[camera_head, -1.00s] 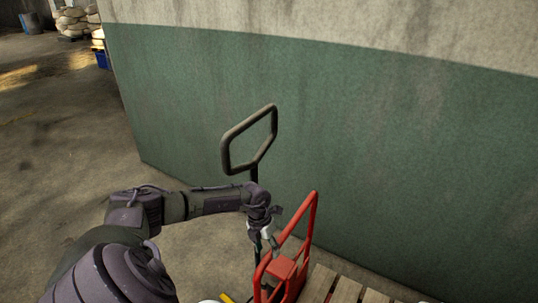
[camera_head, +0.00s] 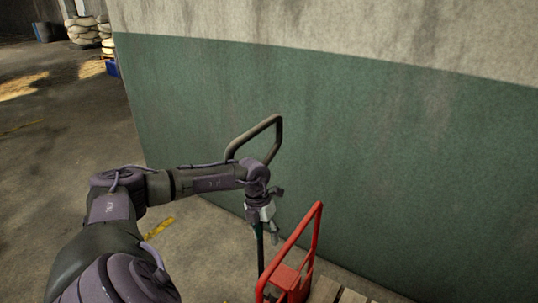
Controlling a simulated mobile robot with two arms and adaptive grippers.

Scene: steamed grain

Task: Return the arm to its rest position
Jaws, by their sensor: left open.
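My left arm comes in from the lower left and bends at the elbow toward the middle of the view. My left gripper (camera_head: 266,222) points down at the arm's end. It is open, with nothing seen between its fingers. It hangs in front of the black loop handle (camera_head: 277,132) of a pallet jack, and the arm covers the lower part of that loop. The gripper is just left of and above the red frame (camera_head: 312,232) of the jack. I cannot tell whether it touches the handle's shaft. My right gripper is not in view.
A green and grey wall (camera_head: 390,150) stands close behind the jack and fills the right side. Wooden pallet slats (camera_head: 350,297) show at the bottom. Stacked sacks (camera_head: 84,32) and a blue bin (camera_head: 112,68) stand far left. Open concrete floor (camera_head: 60,130) lies on the left.

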